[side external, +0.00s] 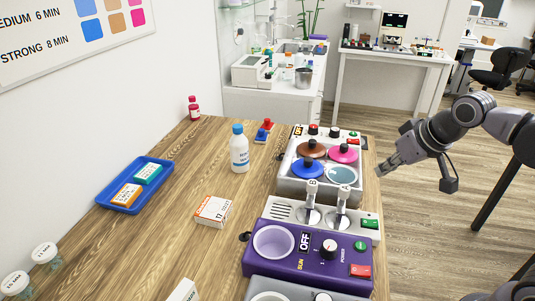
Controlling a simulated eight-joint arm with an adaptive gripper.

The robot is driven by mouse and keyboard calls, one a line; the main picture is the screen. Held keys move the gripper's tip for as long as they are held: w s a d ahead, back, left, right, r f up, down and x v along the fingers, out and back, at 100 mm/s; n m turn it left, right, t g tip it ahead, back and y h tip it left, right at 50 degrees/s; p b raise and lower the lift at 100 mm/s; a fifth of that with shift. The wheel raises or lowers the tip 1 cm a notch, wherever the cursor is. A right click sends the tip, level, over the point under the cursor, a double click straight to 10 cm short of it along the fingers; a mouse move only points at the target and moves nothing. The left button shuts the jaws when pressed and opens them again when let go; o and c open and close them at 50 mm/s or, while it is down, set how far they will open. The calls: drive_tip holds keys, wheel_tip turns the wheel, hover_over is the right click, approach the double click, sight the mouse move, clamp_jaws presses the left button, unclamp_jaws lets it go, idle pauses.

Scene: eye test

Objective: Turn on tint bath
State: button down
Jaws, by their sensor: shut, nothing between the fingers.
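A light metal unit with several round tanks, likely the tint bath (283,185), stands at the table's right side. Brown (311,149), pink (343,153) and blue (308,168) lids sit on it; a pale teal round (342,176) is at its front right.
A lever unit marked A and B (281,211) and a purple unit (290,264) with its own OFF label stand in front. A white bottle (239,150), a blue tray (122,204) and a small box (213,210) are left. Bare wood (180,255) lies between.

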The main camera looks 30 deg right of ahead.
drive_tip(key=w+d+r+m+g+h, duration=0.1)
drive_tip(key=w+d+r+m, duration=0.15)
drive_tip(key=w, duration=0.25)
drive_tip(key=w+d+r+m+g, duration=0.1)
drive_tip(key=w+d+r, duration=0.1)
drive_tip(key=w+r, duration=0.25)
drive_tip(key=r+m+g+h, duration=0.1)
drive_tip(key=m+g, duration=0.1)
drive_tip(key=m, duration=0.2)
hover_over(358, 140)
drive_tip(key=s+a, duration=0.2)
drive_tip(key=a, duration=0.1)
drive_tip(key=shift+w+a, duration=0.15)
drive_tip(key=shift+w, duration=0.05)
drive_tip(key=x, duration=0.8)
drive_tip(key=s+x, duration=0.1)
drive_tip(key=x, duration=0.3)
drive_tip(key=shift+a+f, duration=0.1)
drive_tip(key=shift+f, duration=0.2)
drive_tip(key=shift+s+f, duration=0.1)
drive_tip(key=shift+f, duration=0.65)
drive_tip(key=shift+f, duration=0.1)
